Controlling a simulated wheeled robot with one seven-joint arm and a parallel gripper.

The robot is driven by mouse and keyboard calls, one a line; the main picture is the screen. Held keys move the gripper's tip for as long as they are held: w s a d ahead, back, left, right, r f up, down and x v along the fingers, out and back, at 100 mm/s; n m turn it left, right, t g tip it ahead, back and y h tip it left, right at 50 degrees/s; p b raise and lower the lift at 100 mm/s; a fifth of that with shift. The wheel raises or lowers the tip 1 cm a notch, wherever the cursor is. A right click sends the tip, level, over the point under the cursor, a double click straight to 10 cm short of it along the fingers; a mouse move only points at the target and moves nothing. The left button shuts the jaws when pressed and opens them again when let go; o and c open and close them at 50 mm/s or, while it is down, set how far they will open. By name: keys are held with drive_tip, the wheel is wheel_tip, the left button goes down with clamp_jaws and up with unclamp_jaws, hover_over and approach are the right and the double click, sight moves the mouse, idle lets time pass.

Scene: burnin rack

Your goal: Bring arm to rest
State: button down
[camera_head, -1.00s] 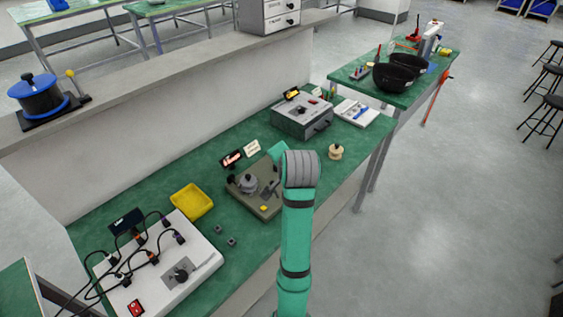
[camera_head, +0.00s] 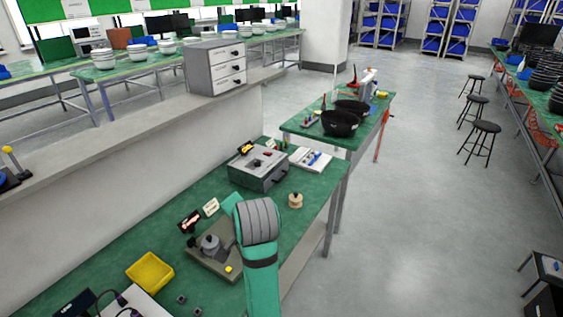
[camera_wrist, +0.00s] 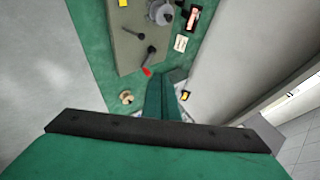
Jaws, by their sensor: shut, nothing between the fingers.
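My teal arm (camera_head: 262,285) rises from the bottom of the head view, with a grey ribbed joint (camera_head: 257,222) over the green bench. Its far end is mostly hidden behind that joint. In the wrist view my gripper (camera_wrist: 166,92) points over the bench with its fingers shut and nothing held. An olive-grey fixture plate (camera_head: 205,258) with a grey round knob (camera_head: 209,243) lies just left of the arm. The plate also shows in the wrist view (camera_wrist: 127,50), with a red-tipped lever (camera_wrist: 148,71).
A yellow tray (camera_head: 150,272) sits left of the plate. A grey instrument box (camera_head: 258,170) and a small cream knob piece (camera_head: 295,200) stand beyond the arm. The bench (camera_head: 100,252) meets a low wall at left. Open floor (camera_head: 410,230) lies at right.

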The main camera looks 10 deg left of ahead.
drive_tip(key=s+d+f+t, duration=0.1)
drive_tip(key=d+f, duration=0.2)
drive_tip(key=f, duration=0.5)
drive_tip(key=s+d+f+t, duration=0.1)
drive_tip(key=s+d+f, duration=0.15)
drive_tip(key=f, duration=0.55)
drive_tip(key=s+d+f+n+t+h, duration=0.1)
drive_tip(key=s+d+f+t+h, duration=0.1)
drive_tip(key=s+d+f, duration=0.65)
drive_tip(key=s+d+f+n+t+h, duration=0.1)
drive_tip(key=s+d, duration=0.2)
drive_tip(key=s, duration=0.4)
drive_tip(key=s+d+f+n+t+h, duration=0.1)
drive_tip(key=s+d, duration=0.2)
drive_tip(key=s, duration=0.4)
drive_tip(key=s+d+r+n+t, duration=0.1)
drive_tip(key=s+r, duration=0.2)
drive_tip(key=s, duration=0.4)
drive_tip(key=s+d+r+n+h, duration=0.1)
drive_tip(key=s+d+r, duration=0.1)
drive_tip(key=s, duration=0.5)
drive_tip(key=shift+d+r+n+t, duration=0.2)
drive_tip(key=shift+r+n+t, duration=0.15)
drive_tip(key=shift+r, duration=0.3)
